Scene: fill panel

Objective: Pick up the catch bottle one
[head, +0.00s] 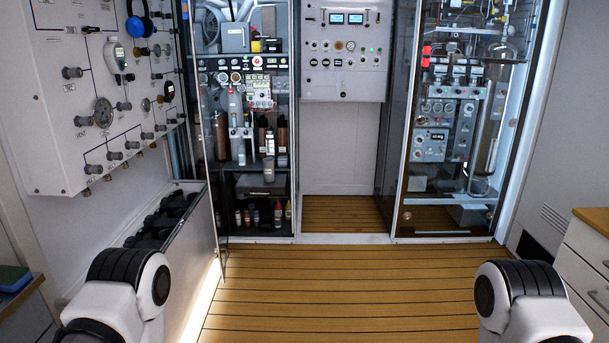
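Several bottles stand in the open-fronted cabinet (242,177) at centre left. A pale bottle (269,146) stands on the middle shelf, with dark brown bottles (282,138) beside it. Several small bottles (278,214) stand in a row on the cabinet floor. I cannot tell which of these is catch bottle one; no label is readable. Only links of my two arms show, at the bottom left and bottom right. Neither gripper is in view.
A second instrument cabinet (450,130) stands right, drawers (585,255) at far right. The wooden floor (340,285) in the middle is clear.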

